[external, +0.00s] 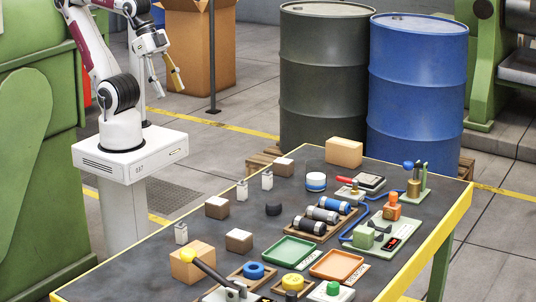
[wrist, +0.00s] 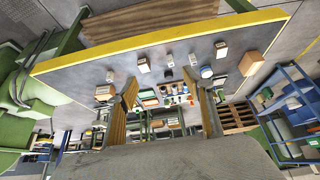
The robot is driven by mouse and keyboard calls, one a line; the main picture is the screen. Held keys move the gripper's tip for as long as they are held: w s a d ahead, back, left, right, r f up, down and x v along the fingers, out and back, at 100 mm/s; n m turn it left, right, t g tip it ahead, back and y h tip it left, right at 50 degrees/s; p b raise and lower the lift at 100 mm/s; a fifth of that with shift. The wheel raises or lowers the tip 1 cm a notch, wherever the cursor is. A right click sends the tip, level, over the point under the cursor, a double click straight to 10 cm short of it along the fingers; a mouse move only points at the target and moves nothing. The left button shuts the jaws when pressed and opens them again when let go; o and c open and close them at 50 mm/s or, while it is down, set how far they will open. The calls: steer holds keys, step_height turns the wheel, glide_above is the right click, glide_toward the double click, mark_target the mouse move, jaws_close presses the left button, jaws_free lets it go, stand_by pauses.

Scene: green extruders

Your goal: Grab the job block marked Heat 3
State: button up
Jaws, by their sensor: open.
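I cannot read any Heat marking, so I cannot tell which block is Heat 3. My gripper (external: 165,82) is open and empty, high up and beyond the table's left edge, apart from every block. In the wrist view my gripper (wrist: 161,82) shows its two fingers spread, with the table beyond.
The yellow-edged table (external: 120,277) also holds an orange tray (external: 338,265), a green tray (external: 291,251), metal cylinders (external: 322,214), fixtures and cardboard boxes (external: 344,152). A dark drum (external: 325,80) and a blue drum (external: 417,90) stand behind.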

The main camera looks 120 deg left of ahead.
steer(key=shift+w, duration=0.1)
steer(key=w+d+f+t+h, duration=0.1)
steer(key=w+d+f, duration=0.1)
steer(key=w+d, duration=0.5)
steer(key=w+d+f+t+h, duration=0.1)
steer(key=w+d+f+t, duration=0.1)
steer(key=w, duration=0.8)
steer(key=w+d+f+t, duration=0.1)
steer(key=w+d+f, duration=0.3)
steer(key=w, duration=0.5)
steer(key=w+d+f+t, duration=0.1)
steer(key=w+d+f, duration=0.4)
steer(key=w+f, duration=0.1)
steer(key=t+y, duration=0.2)
glide_toward(241, 233)
steer(key=w, duration=0.3)
steer(key=shift+f, duration=0.1)
steer(key=shift+s+d+f+t, duration=0.1)
steer(key=shift+f+t, duration=0.4)
steer(key=shift+f, duration=0.35)
steer(key=shift+x, duration=1.3)
steer(key=shift+f, duration=0.1)
